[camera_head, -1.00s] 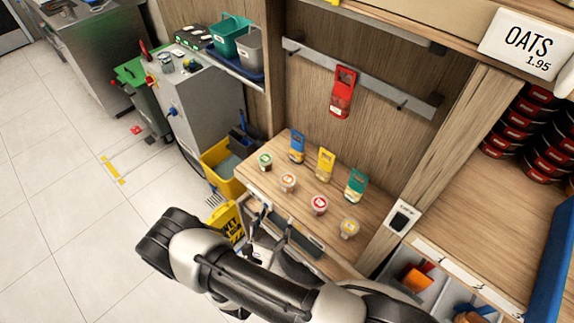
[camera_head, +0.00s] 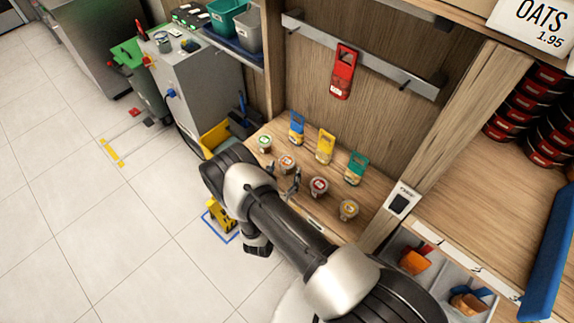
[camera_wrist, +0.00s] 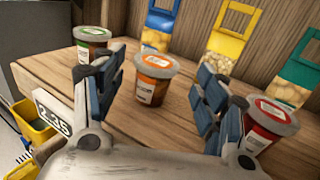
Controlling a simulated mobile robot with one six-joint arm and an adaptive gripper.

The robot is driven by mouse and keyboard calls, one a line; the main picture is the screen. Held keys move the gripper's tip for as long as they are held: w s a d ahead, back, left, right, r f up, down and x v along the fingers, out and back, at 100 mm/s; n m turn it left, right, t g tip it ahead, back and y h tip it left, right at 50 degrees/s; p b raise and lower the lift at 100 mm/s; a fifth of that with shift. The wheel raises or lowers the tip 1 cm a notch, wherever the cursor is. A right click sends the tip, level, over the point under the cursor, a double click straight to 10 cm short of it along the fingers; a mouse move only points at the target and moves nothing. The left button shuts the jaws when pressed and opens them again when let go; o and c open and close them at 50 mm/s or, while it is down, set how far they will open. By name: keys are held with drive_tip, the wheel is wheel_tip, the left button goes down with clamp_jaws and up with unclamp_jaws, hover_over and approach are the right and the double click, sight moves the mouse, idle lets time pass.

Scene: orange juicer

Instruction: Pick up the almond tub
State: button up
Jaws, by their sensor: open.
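Several small lidded tubs stand in a row on the wooden shelf (camera_head: 262,172); their print is too small to tell which is almond. The orange-topped tub (camera_wrist: 153,80) stands upright between and beyond the fingers of my open gripper (camera_wrist: 156,72); it also shows in the head view (camera_head: 286,163). The green-topped tub (camera_wrist: 92,40) is left of my left finger. The red-topped tub (camera_wrist: 268,122) is at the right, partly behind my right finger. A yellow-topped tub (camera_head: 348,209) is at the row's right end. My gripper (camera_head: 288,184) is empty at the shelf's front.
Blue (camera_head: 296,128), yellow (camera_head: 325,147) and green (camera_head: 356,168) bags stand behind the tubs. A red bag (camera_head: 343,72) hangs on the back rail. A price tag (camera_wrist: 52,115) is at the shelf's front edge. A wooden post (camera_head: 460,125) bounds the right side.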

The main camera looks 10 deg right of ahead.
drive_tip(key=x, duration=0.5)
drive_tip(key=shift+w+a+f, duration=0.1)
drive_tip(key=shift+a, duration=0.05)
drive_tip(key=shift+c, duration=0.3)
drive_tip(key=c, duration=1)
